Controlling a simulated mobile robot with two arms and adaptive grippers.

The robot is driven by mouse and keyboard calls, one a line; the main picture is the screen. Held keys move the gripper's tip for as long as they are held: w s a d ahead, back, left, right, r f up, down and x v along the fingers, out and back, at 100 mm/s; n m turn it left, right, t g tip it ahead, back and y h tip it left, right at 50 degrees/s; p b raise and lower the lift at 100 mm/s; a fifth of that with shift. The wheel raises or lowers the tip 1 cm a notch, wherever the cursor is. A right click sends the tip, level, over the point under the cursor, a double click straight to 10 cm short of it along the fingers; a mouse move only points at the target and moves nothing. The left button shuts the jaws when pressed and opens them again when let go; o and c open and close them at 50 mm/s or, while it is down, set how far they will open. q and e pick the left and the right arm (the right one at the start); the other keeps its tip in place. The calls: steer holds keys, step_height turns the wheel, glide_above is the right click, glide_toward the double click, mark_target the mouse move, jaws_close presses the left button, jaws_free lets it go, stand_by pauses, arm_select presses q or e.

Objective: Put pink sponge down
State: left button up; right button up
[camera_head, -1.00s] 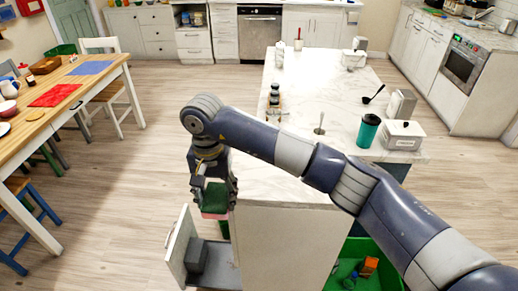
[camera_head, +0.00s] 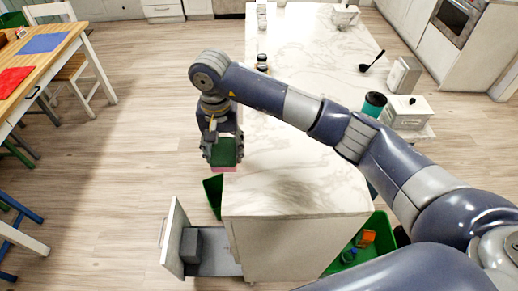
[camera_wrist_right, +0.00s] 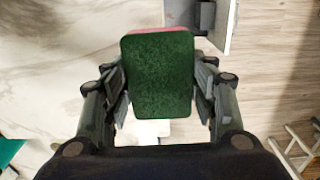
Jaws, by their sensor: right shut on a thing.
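The sponge (camera_wrist_right: 158,75) shows a dark green face with a pink edge at its far end in the right wrist view. My right gripper (camera_head: 224,152) is shut on it, with fingers on both sides. In the head view the sponge (camera_head: 226,153) is held in the air at the left side of the marble island counter (camera_head: 290,180), with its pink part downward. An open drawer (camera_head: 212,262) is below and nearer, at the island's left end. A grey box lies in it. My left gripper is not in view.
A green bin (camera_head: 213,194) stands on the floor beside the island's left side. Another green bin (camera_head: 378,230) with several small items is at the right. The counter's near end is clear.

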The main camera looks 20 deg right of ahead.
mark_target(260, 164)
steer(key=d, duration=0.1)
steer(key=d+p, duration=0.1)
steer(key=d, duration=0.3)
steer(key=shift+s+p, duration=0.35)
steer(key=d, duration=0.1)
steer(key=d+p, duration=0.1)
steer(key=d, duration=0.1)
steer(key=shift+s+f, duration=0.2)
steer(key=shift+f, duration=0.15)
steer(key=shift+d, duration=0.3)
steer(key=shift+s+d+f+p, duration=0.1)
steer(key=shift+d+f+p, duration=0.15)
steer(key=shift+p, duration=0.3)
step_height(260, 164, down, 2)
steer(key=shift+f+p, duration=0.15)
steer(key=shift+p, duration=0.5)
steer(key=shift+f, duration=0.5)
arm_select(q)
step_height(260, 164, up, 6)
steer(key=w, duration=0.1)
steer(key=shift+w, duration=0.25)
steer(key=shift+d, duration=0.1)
